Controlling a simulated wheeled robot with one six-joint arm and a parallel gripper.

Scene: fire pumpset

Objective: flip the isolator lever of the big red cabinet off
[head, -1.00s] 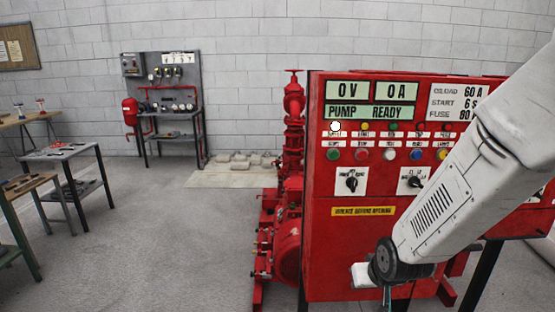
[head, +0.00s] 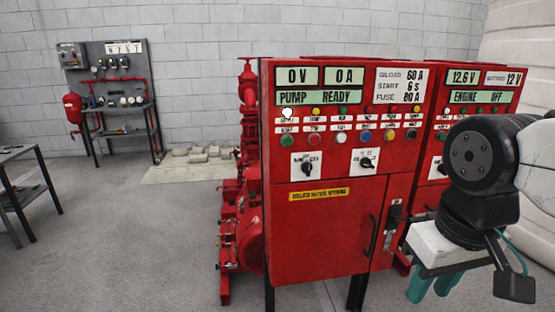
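The big red cabinet (head: 320,235) stands in the middle of the head view, its front facing me. The isolator lever (head: 394,216) is a small dark lever on a grey plate at the right of the cabinet's lower front, beside the black door handle (head: 373,237). It is too small to tell its position surely. My gripper (head: 434,287) is at the lower right, in front of and to the right of the lever, apart from it. Its two teal fingers point down with a gap between them, and nothing shows between them.
A second red cabinet (head: 470,100) stands right behind my arm. Red pump pipework (head: 245,190) is left of the big cabinet. A grey table (head: 22,180) and a tool panel (head: 105,75) are farther left. The floor at front left is clear.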

